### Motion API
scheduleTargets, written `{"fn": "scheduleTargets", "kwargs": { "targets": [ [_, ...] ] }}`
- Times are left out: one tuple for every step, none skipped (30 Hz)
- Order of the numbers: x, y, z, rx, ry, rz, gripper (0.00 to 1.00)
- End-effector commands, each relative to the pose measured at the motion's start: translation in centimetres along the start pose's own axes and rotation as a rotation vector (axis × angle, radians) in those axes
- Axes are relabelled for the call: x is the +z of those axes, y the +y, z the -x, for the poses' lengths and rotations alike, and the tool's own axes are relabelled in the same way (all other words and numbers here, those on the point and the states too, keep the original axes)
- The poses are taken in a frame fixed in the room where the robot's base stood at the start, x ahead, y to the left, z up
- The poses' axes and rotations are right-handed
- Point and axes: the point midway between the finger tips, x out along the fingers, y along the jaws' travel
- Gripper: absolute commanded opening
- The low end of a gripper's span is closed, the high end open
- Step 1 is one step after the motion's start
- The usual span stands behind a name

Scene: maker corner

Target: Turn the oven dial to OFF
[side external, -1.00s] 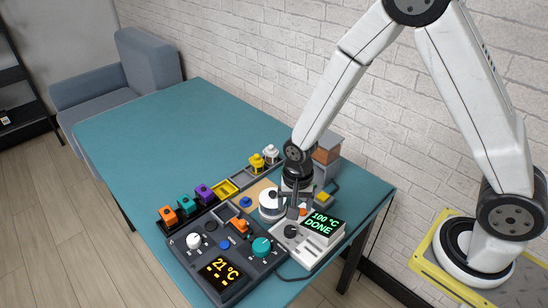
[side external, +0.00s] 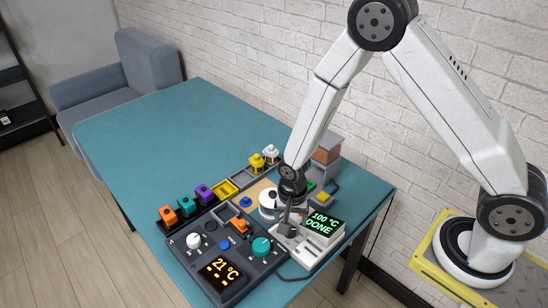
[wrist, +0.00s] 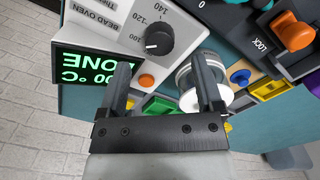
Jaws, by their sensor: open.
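The bead oven (wrist: 110,22) is a light box with a black dial (wrist: 159,39) on its panel. The dial's white pointer mark faces the left side of the wrist view, and 120 and 140 are printed near it. The oven's screen (wrist: 85,68) reads 100 °C DONE in green and also shows in the side view (side external: 321,222). My gripper (wrist: 163,70) is open and empty, its two fingers apart with the dial ahead of the gap, not gripped. In the side view my gripper (side external: 287,218) hangs over the oven and largely hides the dial.
An orange button (wrist: 146,81) and a round white-topped container (wrist: 193,95) lie close to my fingers. A dark control panel (side external: 262,266) with a teal knob (side external: 262,246) and a 21 °C screen stands beside the oven. The table's far left (side external: 150,130) is clear.

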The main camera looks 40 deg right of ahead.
Motion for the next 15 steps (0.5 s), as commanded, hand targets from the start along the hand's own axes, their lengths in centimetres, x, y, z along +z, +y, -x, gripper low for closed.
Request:
{"fn": "scheduleTargets", "kwargs": {
  "targets": [
    [0.0, 0.1, -0.6, 0.003, -0.002, 0.0, 0.84],
    [0.1, 0.1, -1.0, 0.003, -0.002, 0.0, 0.84],
    [0.1, 0.1, -1.4, 0.003, -0.002, 0.0, 0.84],
    [0.0, 0.1, -1.7, 0.002, -0.001, 0.0, 0.84],
    [0.1, 0.1, -2.0, 0.002, -0.001, 0.0, 0.84],
    [0.0, 0.1, -2.3, 0.002, -0.001, 0.0, 0.84],
    [0.0, 0.0, -2.6, 0.002, -0.001, 0.0, 0.84],
    [0.0, 0.1, -2.8, 0.002, -0.001, 0.0, 0.84],
    [0.0, 0.1, -3.1, 0.002, -0.001, 0.0, 0.84],
    [0.0, 0.0, -3.3, 0.001, -0.001, 0.0, 0.84],
    [0.0, 0.0, -3.5, 0.001, -0.001, 0.0, 0.84],
    [0.0, 0.0, -3.7, 0.001, -0.001, 0.0, 0.84],
    [0.0, 0.0, -3.9, 0.001, -0.001, 0.0, 0.84],
    [0.0, 0.0, -4.0, 0.001, -0.001, 0.0, 0.84],
    [0.0, 0.0, -4.1, 0.001, -0.001, 0.0, 0.84]
  ]
}}
